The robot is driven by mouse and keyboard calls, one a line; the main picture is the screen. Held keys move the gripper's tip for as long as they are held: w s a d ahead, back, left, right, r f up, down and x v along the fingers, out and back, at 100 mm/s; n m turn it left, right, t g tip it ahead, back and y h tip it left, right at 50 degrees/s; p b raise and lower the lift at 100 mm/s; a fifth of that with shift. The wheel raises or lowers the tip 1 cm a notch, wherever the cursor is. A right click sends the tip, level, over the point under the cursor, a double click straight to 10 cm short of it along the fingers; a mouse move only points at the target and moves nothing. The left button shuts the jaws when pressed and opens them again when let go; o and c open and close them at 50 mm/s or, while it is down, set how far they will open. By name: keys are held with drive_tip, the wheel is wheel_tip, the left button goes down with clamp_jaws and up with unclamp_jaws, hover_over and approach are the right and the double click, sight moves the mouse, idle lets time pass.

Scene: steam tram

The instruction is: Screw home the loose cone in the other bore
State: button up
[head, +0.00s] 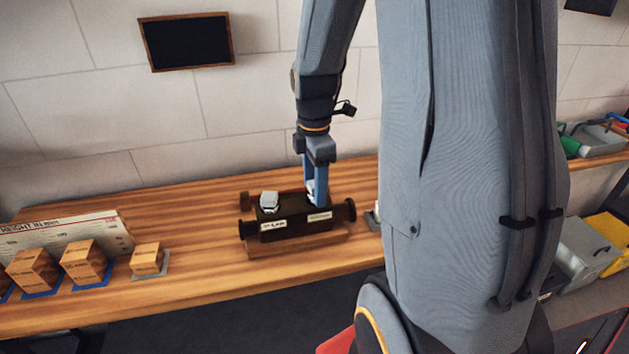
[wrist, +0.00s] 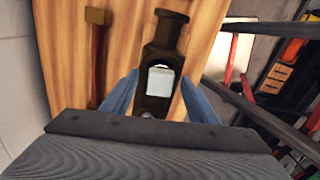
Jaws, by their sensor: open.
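A dark two-bore body (head: 285,229) with a round flange at each end sits on the bench. A pale, square-headed cone (head: 269,201) stands in its left bore, clear of my gripper. My gripper (head: 315,196) points down over the right bore, its blue fingers open. A pale cone head (head: 311,187) there is partly hidden by a finger. In the wrist view, a pale square head (wrist: 160,79) shows between the open fingertips (wrist: 160,84) on the dark body (wrist: 168,32). I cannot see how deep either cone sits.
White labels mark the body's front; the left reads partly "LAP". Wooden blocks (head: 84,262) on blue pads and a printed card (head: 66,236) are at the left of the wooden bench (head: 190,285). Grey and yellow bins (head: 607,239) are at the far right.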

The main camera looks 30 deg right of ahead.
drive_tip(key=c, duration=1.3)
drive_tip(key=m+p, duration=0.1)
drive_tip(key=m, duration=0.2)
drive_tip(key=shift+w+m, duration=0.1)
drive_tip(key=shift+m, duration=0.4)
drive_tip(key=m+p, duration=0.1)
drive_tip(key=m, duration=0.2)
drive_tip(key=shift+p, duration=0.3)
drive_tip(key=shift+m, duration=0.5)
